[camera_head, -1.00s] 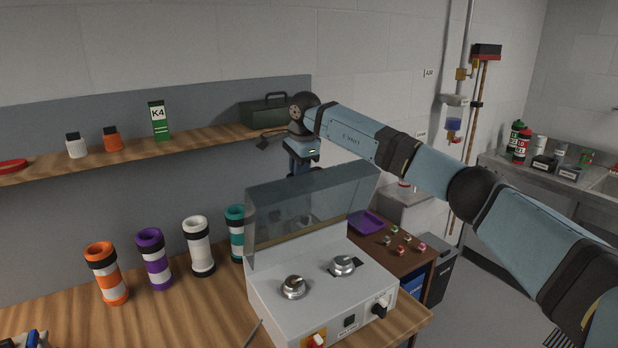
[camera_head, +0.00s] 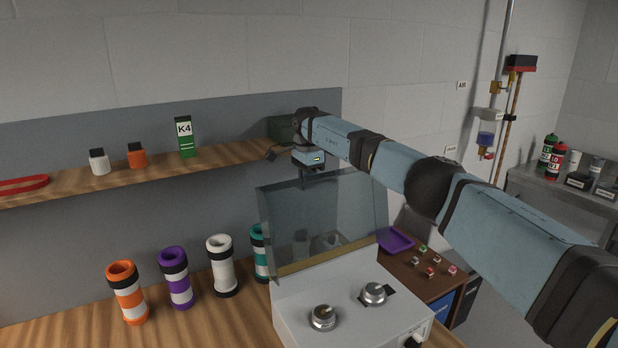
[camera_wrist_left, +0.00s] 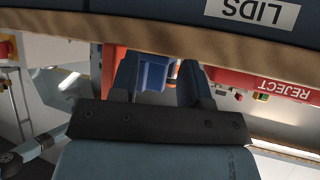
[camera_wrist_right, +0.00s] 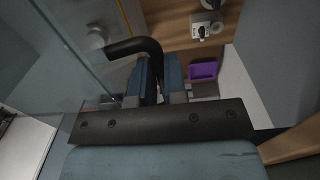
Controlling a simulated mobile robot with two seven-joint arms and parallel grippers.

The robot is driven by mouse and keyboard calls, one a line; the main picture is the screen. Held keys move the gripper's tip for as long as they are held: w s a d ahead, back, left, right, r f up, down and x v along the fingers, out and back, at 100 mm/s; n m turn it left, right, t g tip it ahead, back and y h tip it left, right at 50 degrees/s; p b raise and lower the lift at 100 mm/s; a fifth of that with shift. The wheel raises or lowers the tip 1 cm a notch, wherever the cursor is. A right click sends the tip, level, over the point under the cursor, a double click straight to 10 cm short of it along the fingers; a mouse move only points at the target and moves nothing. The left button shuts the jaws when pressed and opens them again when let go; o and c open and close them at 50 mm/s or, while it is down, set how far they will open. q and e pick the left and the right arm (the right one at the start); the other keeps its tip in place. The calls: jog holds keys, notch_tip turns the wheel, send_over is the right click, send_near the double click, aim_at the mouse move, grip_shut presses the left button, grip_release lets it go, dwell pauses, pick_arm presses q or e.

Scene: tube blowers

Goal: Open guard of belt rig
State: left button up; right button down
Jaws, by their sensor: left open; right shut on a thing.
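The belt rig (camera_head: 345,302) is a pale grey box with two round metal knobs on top. Its clear guard (camera_head: 325,225) stands raised, roughly upright at the back of the box. My right gripper (camera_head: 304,180) is at the guard's upper edge, partly seen through or hidden by it. In the right wrist view, my right gripper (camera_wrist_right: 158,78) is shut on the black bent handle (camera_wrist_right: 135,48) beside the clear panel. My left gripper (camera_wrist_left: 158,72) shows only in its wrist view, open, with a blue object beyond its fingers; contact cannot be told.
Striped tubes in orange (camera_head: 127,293), purple (camera_head: 176,278), white (camera_head: 222,266) and teal (camera_head: 259,252) stand left of the rig. A wooden shelf (camera_head: 230,154) with small bottles runs behind, close to my right wrist. A purple tray (camera_head: 397,240) lies to the right.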

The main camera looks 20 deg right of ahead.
jog(key=shift+a+f, duration=0.15)
jog(key=shift+f, duration=0.4)
jog(key=shift+w+g, duration=0.1)
jog(key=shift+g, duration=0.2)
jog(key=shift+r, duration=0.1)
